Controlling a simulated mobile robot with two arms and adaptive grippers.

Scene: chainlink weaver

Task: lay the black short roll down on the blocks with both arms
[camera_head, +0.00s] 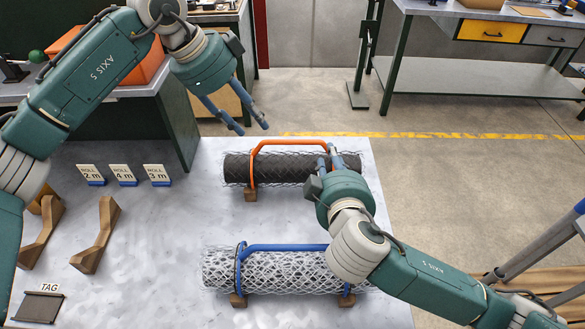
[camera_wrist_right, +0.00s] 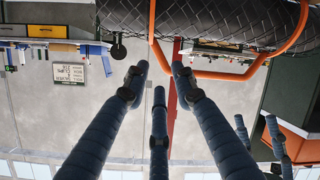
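The black short roll (camera_head: 285,171) is a dark mesh roll with an orange carrying frame (camera_head: 290,140), lying left to right at the far side of the table. A wooden block (camera_head: 250,194) shows under its left part; I cannot tell whether they touch. My right gripper (camera_head: 329,160) is over the roll's right part. In the right wrist view my right gripper (camera_wrist_right: 160,76) has its fingers apart, with the orange frame just beyond the tips and nothing held. My left gripper (camera_head: 252,128) hangs open and empty beyond the frame's left end; it also shows in the right wrist view (camera_wrist_right: 257,120).
A silver mesh roll (camera_head: 290,272) with a blue frame (camera_head: 290,247) rests on blocks nearer me. Roll signs (camera_head: 124,174), wooden brackets (camera_head: 95,236) and a tag plate (camera_head: 40,307) stand at left. The table (camera_head: 150,215) is bare between brackets and rolls.

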